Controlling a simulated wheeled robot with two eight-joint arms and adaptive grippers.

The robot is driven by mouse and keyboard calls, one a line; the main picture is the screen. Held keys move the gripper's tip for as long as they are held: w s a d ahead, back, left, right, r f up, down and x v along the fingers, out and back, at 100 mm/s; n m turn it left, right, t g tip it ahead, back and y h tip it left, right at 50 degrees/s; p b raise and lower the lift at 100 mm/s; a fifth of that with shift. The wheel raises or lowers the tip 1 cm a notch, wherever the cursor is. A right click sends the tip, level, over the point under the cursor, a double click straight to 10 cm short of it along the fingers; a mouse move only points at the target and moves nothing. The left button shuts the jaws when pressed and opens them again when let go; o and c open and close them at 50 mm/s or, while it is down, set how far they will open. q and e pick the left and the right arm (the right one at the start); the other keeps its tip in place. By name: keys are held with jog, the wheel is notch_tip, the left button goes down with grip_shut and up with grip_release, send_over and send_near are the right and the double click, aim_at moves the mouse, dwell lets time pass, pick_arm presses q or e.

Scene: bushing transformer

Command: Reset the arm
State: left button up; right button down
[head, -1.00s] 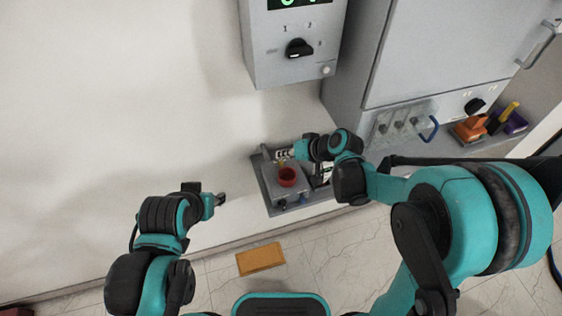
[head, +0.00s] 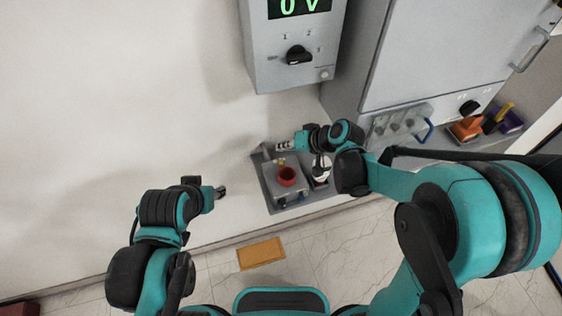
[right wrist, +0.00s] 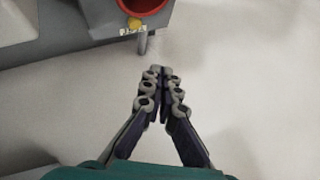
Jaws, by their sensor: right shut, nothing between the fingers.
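My right gripper (head: 283,146) is above the back of a small grey wall shelf in the head view. In the right wrist view its fingers (right wrist: 161,72) meet at the tips with nothing between them, over a plain pale surface. My left gripper (head: 220,192) is at the left in front of the white wall, small and seen from the side; I cannot tell whether its fingers are open. A red round cup-like part (head: 287,176) sits on a grey box on the shelf, and it also shows at the top of the right wrist view (right wrist: 142,5).
A grey control box (head: 296,60) with a "0 V" display and black knob hangs on the wall. A grey cabinet (head: 435,55) stands to the right. Orange, yellow and purple items (head: 467,128) lie on a right shelf. A tan mat (head: 261,253) lies on the floor.

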jog(key=s+d+r+m+t+h+b, duration=0.1)
jog(key=s+d+h+b, duration=0.3)
jog(key=s+d, duration=1.3)
jog(key=s+h, duration=0.1)
jog(key=h, duration=0.2)
jog(key=shift+s+r+m+t+b, duration=0.15)
jog(key=shift+s+m+t+b, duration=0.15)
jog(key=shift+m+t+b, duration=0.1)
dwell(0.8)
